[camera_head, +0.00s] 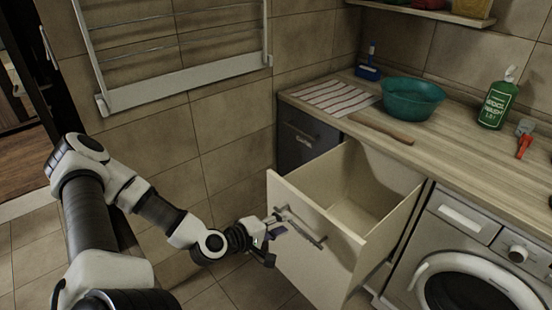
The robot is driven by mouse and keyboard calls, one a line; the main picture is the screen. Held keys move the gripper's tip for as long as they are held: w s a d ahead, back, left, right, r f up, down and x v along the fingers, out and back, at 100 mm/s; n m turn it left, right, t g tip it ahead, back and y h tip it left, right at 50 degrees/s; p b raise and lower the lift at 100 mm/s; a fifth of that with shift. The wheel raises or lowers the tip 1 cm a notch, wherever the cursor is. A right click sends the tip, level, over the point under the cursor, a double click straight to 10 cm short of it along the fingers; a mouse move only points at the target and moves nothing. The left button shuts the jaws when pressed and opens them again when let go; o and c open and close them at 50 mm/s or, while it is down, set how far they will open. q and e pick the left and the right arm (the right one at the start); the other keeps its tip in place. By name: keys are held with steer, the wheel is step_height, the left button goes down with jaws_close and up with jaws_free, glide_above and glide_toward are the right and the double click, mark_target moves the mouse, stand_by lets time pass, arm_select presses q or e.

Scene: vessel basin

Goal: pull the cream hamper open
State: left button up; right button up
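The cream hamper (305,255) is a tall pull-out bin under the counter. It stands well out from the cabinet, tilted forward, and its empty-looking inside shows. A grey bar handle (306,232) runs across its front panel. My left gripper (276,238) is at the left end of this handle, close against the front panel. Its fingers look spread apart, with no firm hold on the bar visible. Whether a finger touches the handle is hard to tell. My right gripper is not in view.
The wooden counter (455,150) carries a teal bowl (411,100), a striped cloth (338,96), a green bottle (496,104) and a red-handled tool (524,146). A washing machine (465,270) stands right of the hamper. Tiled floor (215,297) lies clear below my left arm.

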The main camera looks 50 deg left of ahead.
arm_select(q)
steer(key=shift+p+v, duration=0.45)
steer(key=shift+v, duration=0.45)
steer(key=shift+s+d, duration=0.1)
steer(key=shift+d, duration=0.1)
